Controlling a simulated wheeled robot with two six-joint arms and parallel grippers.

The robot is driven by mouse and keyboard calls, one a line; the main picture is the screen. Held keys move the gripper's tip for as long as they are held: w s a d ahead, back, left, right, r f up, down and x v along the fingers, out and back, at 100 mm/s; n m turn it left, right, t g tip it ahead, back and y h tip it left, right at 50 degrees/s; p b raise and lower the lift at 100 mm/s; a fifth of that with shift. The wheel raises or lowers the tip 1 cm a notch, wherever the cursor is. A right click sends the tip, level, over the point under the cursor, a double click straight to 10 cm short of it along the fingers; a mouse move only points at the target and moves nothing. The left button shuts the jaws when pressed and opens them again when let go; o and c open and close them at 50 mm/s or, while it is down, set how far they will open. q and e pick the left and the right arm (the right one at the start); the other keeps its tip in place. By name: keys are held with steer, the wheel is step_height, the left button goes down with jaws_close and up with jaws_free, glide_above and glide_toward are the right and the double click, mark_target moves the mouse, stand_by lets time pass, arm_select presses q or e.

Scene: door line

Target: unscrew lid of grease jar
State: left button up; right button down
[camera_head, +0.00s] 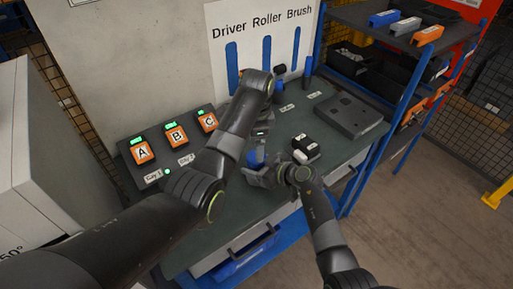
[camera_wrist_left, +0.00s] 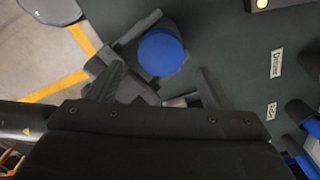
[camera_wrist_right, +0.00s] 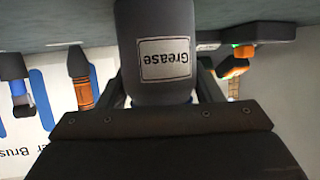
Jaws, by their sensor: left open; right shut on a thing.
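The grease jar (camera_wrist_right: 152,94) is grey with a white "Grease" label, which looks upside down in the right wrist view. Its round blue lid (camera_wrist_left: 160,52) shows from above in the left wrist view and as a small blue patch in the head view (camera_head: 255,157). My right gripper (camera_head: 259,174) is shut on the jar's body and holds it at the bench. My left gripper (camera_wrist_left: 158,90) is open above the jar, with the lid just beyond the space between its fingers. In the head view my left arm partly hides the left gripper and jar.
The green bench (camera_head: 225,222) carries orange A, B and C units (camera_head: 175,136) at the left, a black and white item (camera_head: 305,147) and a grey plate (camera_head: 347,115) at the right. A tool board (camera_head: 262,35) stands behind. A blue-framed shelf (camera_head: 400,80) bounds the right.

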arm_select(q)
steer(key=m, duration=0.1)
steer(key=r+m, duration=0.1)
steer(key=m, duration=0.2)
steer(key=shift+r, duration=0.3)
steer(key=m, duration=0.2)
steer(key=r+m, duration=0.1)
steer(key=shift+r+m, duration=0.1)
steer(key=shift+m, duration=0.3)
steer(key=shift+f, duration=3.95)
steer(key=c, duration=0.9)
steer(key=o, duration=1)
steer(key=shift+c, duration=0.2)
